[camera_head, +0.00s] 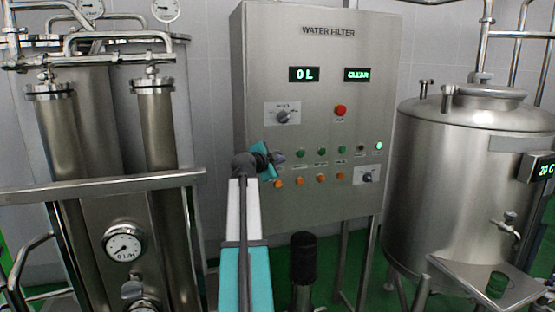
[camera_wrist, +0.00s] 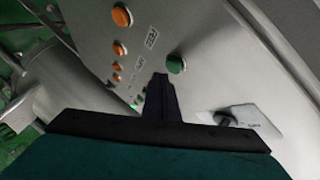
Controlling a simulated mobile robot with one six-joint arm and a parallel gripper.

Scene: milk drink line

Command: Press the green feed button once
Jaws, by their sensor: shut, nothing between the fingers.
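The steel "WATER FILTER" panel (camera_head: 350,110) carries a row of green buttons. A green button (camera_head: 300,154) shows just right of my gripper (camera_head: 276,158), with more green buttons (camera_head: 321,152) (camera_head: 342,149) further right. My gripper is shut and empty, in front of the panel's lower left. It may hide another green button at the row's left end. In the wrist view, a green button (camera_wrist: 176,64) lies just beyond and right of my fingertips (camera_wrist: 160,78). The labels are too small to tell surely which one is feed. I cannot tell whether the fingertips touch the panel.
Orange buttons (camera_head: 299,181) run below the green row. A red button (camera_head: 341,110), a selector knob (camera_head: 283,117) and a lower knob (camera_head: 367,176) are also on the panel. The displays read "0 L" and "CLEAR". Filter columns stand left and a steel tank (camera_head: 450,180) right.

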